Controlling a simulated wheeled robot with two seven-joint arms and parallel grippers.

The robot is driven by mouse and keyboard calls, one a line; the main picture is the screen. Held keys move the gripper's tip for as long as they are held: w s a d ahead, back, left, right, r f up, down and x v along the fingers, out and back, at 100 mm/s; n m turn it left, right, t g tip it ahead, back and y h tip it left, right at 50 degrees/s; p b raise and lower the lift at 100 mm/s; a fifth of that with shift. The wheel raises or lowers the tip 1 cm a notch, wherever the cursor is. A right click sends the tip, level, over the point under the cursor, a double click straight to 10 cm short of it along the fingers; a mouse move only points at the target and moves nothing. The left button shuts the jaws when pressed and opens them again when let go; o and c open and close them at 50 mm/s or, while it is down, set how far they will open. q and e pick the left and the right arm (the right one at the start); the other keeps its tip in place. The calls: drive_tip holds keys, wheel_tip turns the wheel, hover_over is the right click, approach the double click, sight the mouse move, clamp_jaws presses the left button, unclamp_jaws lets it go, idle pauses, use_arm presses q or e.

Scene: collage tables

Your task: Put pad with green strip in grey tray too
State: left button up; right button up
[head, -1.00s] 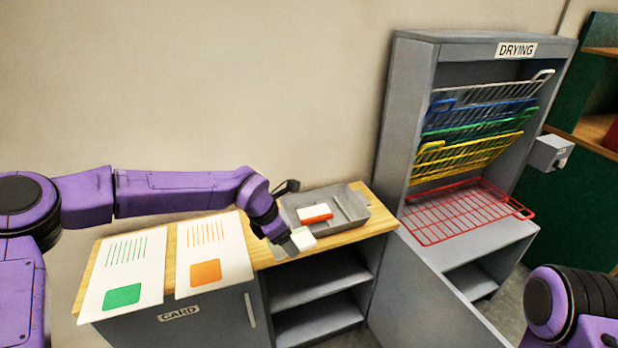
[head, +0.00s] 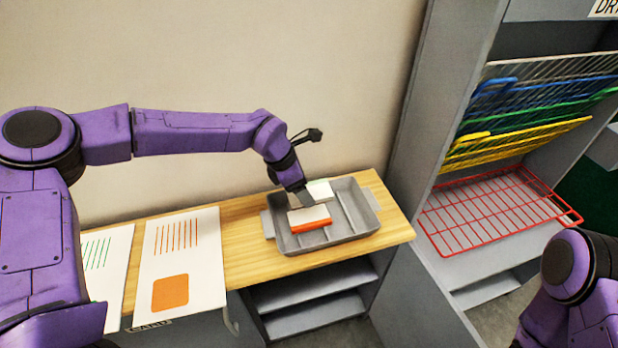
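The grey tray (head: 368,222) lies on the wooden top near its right end. A white pad with an orange-red strip (head: 309,216) lies in its left part. My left gripper (head: 307,198) is over the back left of the tray, pointing down, shut on a second white pad (head: 321,190). No green strip shows on this pad from here. It is just behind the orange-strip pad; whether it touches the tray floor I cannot tell. My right arm shows at the lower right, its gripper out of view.
A card with orange lines and an orange square (head: 190,250) lies left of the tray. A card with green lines (head: 103,262) is partly hidden behind my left arm. The drying rack's red shelf (head: 490,215) stands at the right. The tray's right part is empty.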

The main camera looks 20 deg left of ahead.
sight(298, 201)
use_arm(q)
drive_tip(key=s, duration=0.1)
drive_tip(key=s+f+b, duration=0.1)
drive_tip(key=s+b, duration=0.1)
drive_tip(key=shift+a+f, duration=0.15)
drive_tip(key=shift+f, duration=0.2)
drive_tip(key=f, duration=0.1)
drive_tip(key=w+f+b, duration=0.1)
drive_tip(key=f, duration=0.1)
drive_tip(key=w+f+b, duration=0.1)
drive_tip(key=shift+w+f, duration=0.1)
drive_tip(key=shift+f, duration=0.1)
drive_tip(key=shift+f+b, duration=0.35)
drive_tip(key=shift+b, duration=0.1)
drive_tip(key=shift+s, duration=0.4)
drive_tip(key=shift+w, duration=0.1)
drive_tip(key=o, duration=1.1)
drive_tip(key=shift+f, duration=0.1)
drive_tip(key=shift+o, duration=0.2)
use_arm(e)
drive_tip(key=f, duration=0.1)
drive_tip(key=s+f, duration=0.1)
drive_tip(key=f, duration=0.1)
drive_tip(key=s+f, duration=0.1)
drive_tip(key=f, duration=0.1)
drive_tip(key=shift+a+f, duration=0.1)
